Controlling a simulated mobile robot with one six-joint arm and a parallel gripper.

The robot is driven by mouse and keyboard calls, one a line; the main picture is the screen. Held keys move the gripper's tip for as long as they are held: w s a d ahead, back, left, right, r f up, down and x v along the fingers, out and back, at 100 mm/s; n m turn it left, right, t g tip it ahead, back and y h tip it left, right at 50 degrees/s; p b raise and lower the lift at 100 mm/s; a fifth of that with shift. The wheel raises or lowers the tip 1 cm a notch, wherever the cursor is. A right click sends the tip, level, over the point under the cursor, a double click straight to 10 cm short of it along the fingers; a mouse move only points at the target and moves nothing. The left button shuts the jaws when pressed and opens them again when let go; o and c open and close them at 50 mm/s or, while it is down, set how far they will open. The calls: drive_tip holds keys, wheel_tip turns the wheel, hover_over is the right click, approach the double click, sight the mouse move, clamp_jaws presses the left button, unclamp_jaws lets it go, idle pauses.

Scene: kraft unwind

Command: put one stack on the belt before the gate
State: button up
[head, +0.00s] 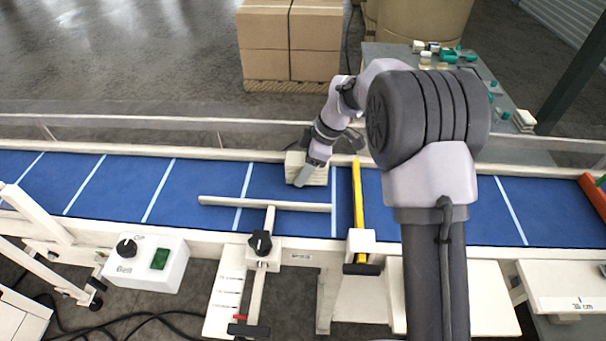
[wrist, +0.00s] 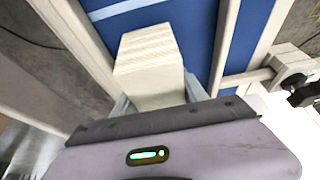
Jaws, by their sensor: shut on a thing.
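A pale cream stack (head: 308,168) is at the blue belt (head: 275,183), just left of the yellow gate bar (head: 358,195) in the head view. My gripper (head: 305,172) is shut on this stack. In the wrist view the stack (wrist: 148,60) sticks out between the two fingers (wrist: 155,95), with blue belt beside it. The stack is at or just above the belt; I cannot tell whether it touches. The gripper partly hides it.
A cream guide bar (head: 265,204) lies along the belt's near side, with a black knob (head: 261,243). A control box (head: 145,262) stands at the front left. A side table (head: 480,70) with small items is behind the belt. The belt's left stretch is clear.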

drive_tip(key=shift+f, duration=0.95)
drive_tip(key=shift+f, duration=0.2)
drive_tip(key=o, duration=1.5)
drive_tip(key=shift+r, duration=0.1)
